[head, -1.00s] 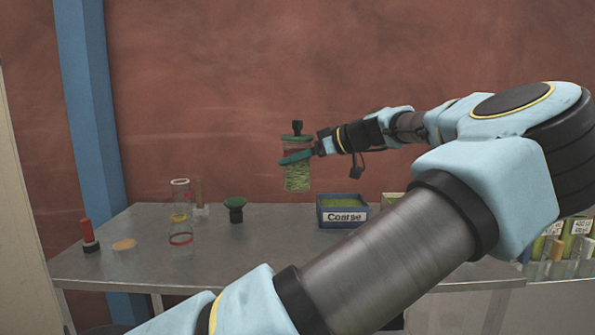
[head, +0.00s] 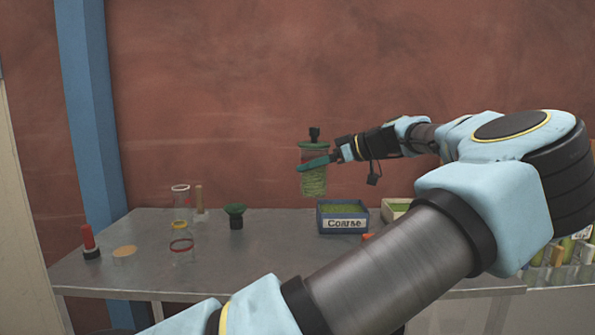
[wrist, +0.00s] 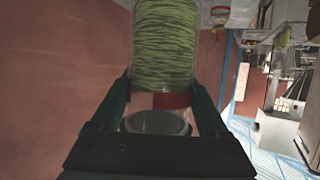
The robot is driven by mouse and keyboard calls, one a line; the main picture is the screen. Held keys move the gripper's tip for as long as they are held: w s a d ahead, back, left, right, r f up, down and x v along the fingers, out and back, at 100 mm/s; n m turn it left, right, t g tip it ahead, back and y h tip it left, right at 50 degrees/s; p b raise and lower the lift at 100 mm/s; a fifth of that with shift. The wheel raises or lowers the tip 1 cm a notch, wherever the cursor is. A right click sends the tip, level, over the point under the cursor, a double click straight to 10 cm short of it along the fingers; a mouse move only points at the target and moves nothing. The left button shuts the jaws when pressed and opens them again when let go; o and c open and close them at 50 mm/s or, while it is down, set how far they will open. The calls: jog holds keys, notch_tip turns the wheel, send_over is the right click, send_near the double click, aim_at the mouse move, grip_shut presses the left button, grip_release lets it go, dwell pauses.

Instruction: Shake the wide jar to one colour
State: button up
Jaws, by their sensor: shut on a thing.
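In the wrist view the jar (wrist: 165,45) stands between the two fingers, with streaky green contents, a red band and a clear section nearer the gripper. Whether the powder is one colour throughout cannot be told, but streaks show.
Below is a metal table (head: 140,225). A blue box labelled Coarse (head: 343,217) holds green powder. The air around the jar is clear.

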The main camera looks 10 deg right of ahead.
aim_at(303, 162)
jog(key=shift+a, duration=0.1)
jog(key=a+b, duration=0.5)
jog(key=a, duration=0.4)
jog(key=d+p, duration=0.4)
jog(key=d, duration=0.5)
jog(key=shift+r, duration=0.15)
jog(key=shift+d, duration=0.15)
jog(key=shift+a+f+b, duration=0.2)
jog(key=shift+b, duration=0.15)
jog(key=a+b, duration=0.2)
jog(key=a, duration=0.2)
jog(key=shift+r, duration=0.1)
